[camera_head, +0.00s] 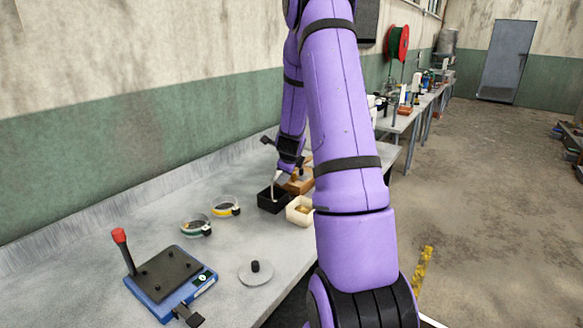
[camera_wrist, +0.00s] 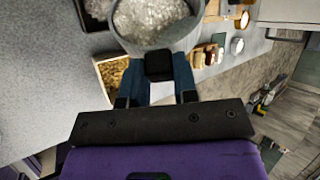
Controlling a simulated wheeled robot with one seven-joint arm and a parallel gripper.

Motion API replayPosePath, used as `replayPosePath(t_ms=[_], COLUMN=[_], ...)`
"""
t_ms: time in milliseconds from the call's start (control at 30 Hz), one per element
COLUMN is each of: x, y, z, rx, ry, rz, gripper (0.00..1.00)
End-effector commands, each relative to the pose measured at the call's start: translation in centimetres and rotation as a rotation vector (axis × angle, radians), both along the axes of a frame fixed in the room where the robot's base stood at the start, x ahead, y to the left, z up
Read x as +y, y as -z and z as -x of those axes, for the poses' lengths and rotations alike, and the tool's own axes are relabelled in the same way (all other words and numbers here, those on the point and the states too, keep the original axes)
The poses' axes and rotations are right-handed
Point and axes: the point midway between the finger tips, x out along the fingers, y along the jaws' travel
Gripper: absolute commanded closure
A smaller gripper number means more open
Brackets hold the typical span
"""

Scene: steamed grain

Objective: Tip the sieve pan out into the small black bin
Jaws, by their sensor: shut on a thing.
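My gripper (camera_head: 287,163) is at the far part of the bench, above the small black bin (camera_head: 270,203). In the wrist view its blue fingers (camera_wrist: 158,88) are shut on the black handle of the sieve pan (camera_wrist: 193,38). The pan is grey and round, and pale grains show inside it. In the head view the sieve pan (camera_head: 277,179) shows only as a thin pale shape, apparently tilted, over the bin. Whether grains are falling cannot be told. The bin's inside is mostly hidden in the head view.
A cream box (camera_head: 300,211) stands close to the right of the bin, with a wooden block (camera_head: 299,184) behind. Two ring-shaped items (camera_head: 196,225), a grey disc with a knob (camera_head: 256,272) and a blue device with a red-topped lever (camera_head: 170,280) are nearer. Bare bench lies between.

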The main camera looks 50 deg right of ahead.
Motion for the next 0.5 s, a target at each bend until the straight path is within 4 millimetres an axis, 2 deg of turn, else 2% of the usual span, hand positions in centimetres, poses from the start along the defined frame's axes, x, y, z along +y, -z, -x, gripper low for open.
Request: replayPosePath(t_ms=[500], x=[0.84], y=[-0.28], z=[-1.08], rx=[0.081], ry=[-0.004], rz=[0.068], gripper=[1.00])
